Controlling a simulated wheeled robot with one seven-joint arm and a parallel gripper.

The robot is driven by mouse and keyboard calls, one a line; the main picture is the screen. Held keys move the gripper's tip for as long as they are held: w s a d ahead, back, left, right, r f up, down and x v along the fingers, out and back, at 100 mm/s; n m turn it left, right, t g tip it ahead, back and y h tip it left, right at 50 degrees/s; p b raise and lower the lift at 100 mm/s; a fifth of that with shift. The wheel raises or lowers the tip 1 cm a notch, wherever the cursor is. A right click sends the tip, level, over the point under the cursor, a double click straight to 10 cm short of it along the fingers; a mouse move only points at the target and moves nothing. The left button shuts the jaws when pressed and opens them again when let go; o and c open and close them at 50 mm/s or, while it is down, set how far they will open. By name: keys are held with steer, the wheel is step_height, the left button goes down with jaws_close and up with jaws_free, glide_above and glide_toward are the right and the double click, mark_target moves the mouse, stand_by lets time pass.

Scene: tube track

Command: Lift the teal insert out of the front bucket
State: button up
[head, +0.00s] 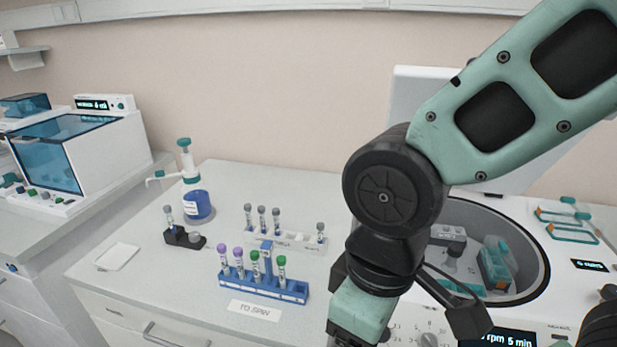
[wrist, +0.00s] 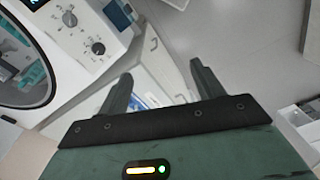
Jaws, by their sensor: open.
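The open centrifuge bowl (head: 527,283) is at the right of the head view. In it, a teal insert (head: 493,268) sits at the right side, and another teal piece (head: 457,287) shows lower left, partly covered by my arm. I cannot tell for sure which belongs to the front bucket. In the wrist view the bowl is at the left edge, with some teal (wrist: 30,70) inside. My gripper (wrist: 162,85) is open and empty, pointing down in front of the bench, left of the bowl. Its fingertips are cut off in the head view.
A blue rack (head: 262,287) with several capped tubes and a white rack (head: 290,243) stand on the bench left of my arm. The raised centrifuge lid (head: 415,85) is behind my arm. Teal frames (head: 568,236) lie on the centrifuge top at right.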

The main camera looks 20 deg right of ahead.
steer(key=w+d+f+b, duration=0.3)
steer(key=w+d, duration=0.4)
steer(key=w, duration=0.4)
steer(key=n+b, duration=0.3)
steer(key=n, duration=0.1)
glide_above(463, 286)
steer(key=s+a, duration=0.1)
step_height(463, 286, down, 19)
steer(key=shift+h, duration=0.3)
steer(key=shift+w+a+f+p, duration=0.1)
steer(key=shift+f+p, duration=0.4)
steer(key=shift+f, duration=0.9)
steer(key=shift+w+a+f+p, duration=0.1)
steer(key=shift+f+p, duration=0.4)
steer(key=shift+f, duration=0.9)
steer(key=c, duration=1.1)
